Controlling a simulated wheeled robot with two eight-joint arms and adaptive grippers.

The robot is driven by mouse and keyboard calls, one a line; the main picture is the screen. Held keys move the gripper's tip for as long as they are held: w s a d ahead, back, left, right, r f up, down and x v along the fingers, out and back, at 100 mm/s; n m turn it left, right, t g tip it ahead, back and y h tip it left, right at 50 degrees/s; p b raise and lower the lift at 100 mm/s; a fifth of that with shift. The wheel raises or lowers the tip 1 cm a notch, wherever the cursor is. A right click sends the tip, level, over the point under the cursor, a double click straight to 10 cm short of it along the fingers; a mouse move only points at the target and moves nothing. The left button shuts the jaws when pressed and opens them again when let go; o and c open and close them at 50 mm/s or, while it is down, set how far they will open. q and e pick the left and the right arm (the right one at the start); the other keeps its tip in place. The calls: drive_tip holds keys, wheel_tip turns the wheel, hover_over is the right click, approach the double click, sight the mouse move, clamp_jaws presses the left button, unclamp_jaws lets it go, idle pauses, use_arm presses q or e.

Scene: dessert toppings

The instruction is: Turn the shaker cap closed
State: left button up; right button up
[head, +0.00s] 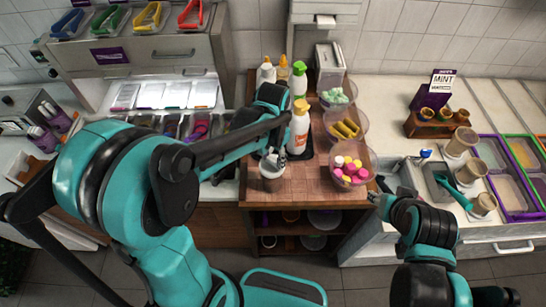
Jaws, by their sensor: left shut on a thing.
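The shaker (271,181) is a small grey container with a pale top, standing near the front left of the brown wooden counter. My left gripper (273,161) reaches down onto its top from above and is shut on it. The fingers and arm hide much of the cap, so its turn position cannot be made out. My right gripper (375,198) is low at the right, near the wooden counter's front right corner and apart from the shaker. It is too small to tell whether it is open.
A white bottle with a yellow cap (299,130) stands close behind my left gripper, with more bottles (299,80) further back. Bowls of pink and yellow balls (350,170), yellow pieces (345,129) and mint pieces (336,97) line the right side. Bare wood (305,188) lies right of the shaker.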

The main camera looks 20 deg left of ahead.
sight(272, 162)
idle(0.3)
use_arm(q)
drive_tip(key=o, duration=1.2)
wheel_tip(272, 162, up, 12)
drive_tip(key=s+a+f+n+t+b, duration=0.2)
drive_tip(key=s+f+n+t+b, duration=0.1)
drive_tip(key=s+f+b, duration=0.2)
drive_tip(key=s+a+f+n+t+b, duration=0.2)
drive_tip(key=s+f+t+b, duration=0.2)
drive_tip(key=f+b, duration=0.3)
wheel_tip(272, 162, down, 3)
drive_tip(key=shift+s+a+f+n, duration=0.15)
drive_tip(key=shift+s+a+n, duration=0.15)
drive_tip(key=shift+s+n, duration=0.15)
